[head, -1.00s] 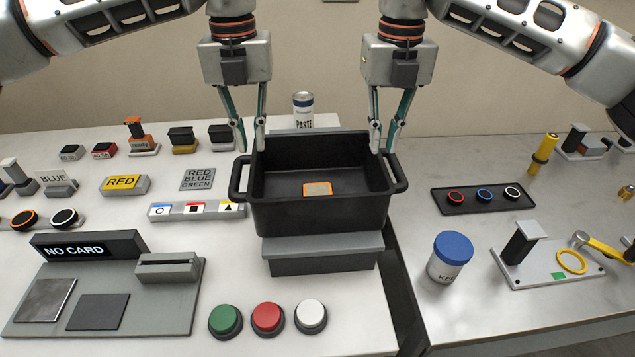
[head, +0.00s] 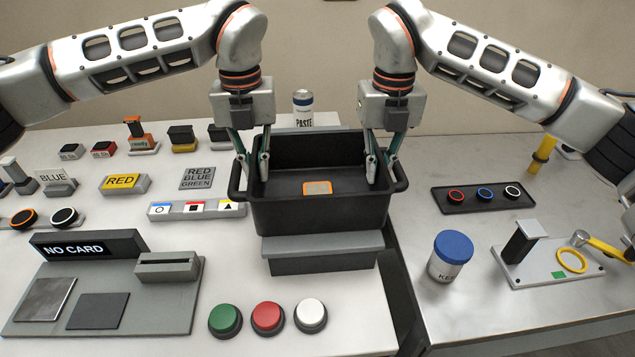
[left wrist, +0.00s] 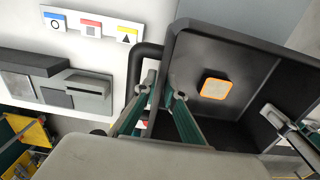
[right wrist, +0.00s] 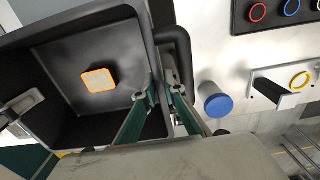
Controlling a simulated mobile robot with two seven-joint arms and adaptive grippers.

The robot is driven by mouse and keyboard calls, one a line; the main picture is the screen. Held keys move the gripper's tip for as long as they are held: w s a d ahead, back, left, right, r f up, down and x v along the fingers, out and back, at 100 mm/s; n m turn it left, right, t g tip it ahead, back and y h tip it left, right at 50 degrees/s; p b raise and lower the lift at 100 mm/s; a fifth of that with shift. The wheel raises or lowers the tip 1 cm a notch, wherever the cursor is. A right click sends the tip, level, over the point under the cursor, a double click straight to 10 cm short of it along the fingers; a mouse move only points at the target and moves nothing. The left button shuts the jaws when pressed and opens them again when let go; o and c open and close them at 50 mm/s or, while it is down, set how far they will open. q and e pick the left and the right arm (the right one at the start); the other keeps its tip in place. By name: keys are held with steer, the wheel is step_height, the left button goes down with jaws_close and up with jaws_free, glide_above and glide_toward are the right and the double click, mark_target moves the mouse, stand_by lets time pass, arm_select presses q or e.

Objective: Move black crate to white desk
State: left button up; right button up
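The black crate (head: 318,212) sits upright on a grey block (head: 320,262). An orange-edged patch lies on its floor and shows in all three views. My left gripper (head: 252,168) is open, its fingers on either side of the crate's left wall, one inside and one by the left handle (left wrist: 140,70). My right gripper (head: 381,168) is open in the same way at the right wall, by the right handle (right wrist: 178,50). Whether the fingers touch the walls is unclear. The white desk surface (head: 120,215) spreads left of the crate; a greyer surface (head: 440,325) lies right.
A paste can (head: 303,108) stands behind the crate. Green (head: 225,319), red (head: 268,318) and white (head: 310,316) buttons are in front. A card reader (head: 105,285) is at left, a blue-lidded jar (head: 451,258) at right. A dark gap (head: 403,300) divides the surfaces.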

arm_select(q)
jaws_close()
arm_select(e)
jaws_close()
arm_select(q)
steer(key=shift+w+r, duration=0.1)
steer(key=shift+r, duration=0.1)
arm_select(e)
steer(key=shift+w+r, duration=0.1)
steer(key=shift+r, duration=0.1)
arm_select(q)
steer(key=shift+r, duration=0.1)
arm_select(e)
steer(key=shift+r, duration=0.1)
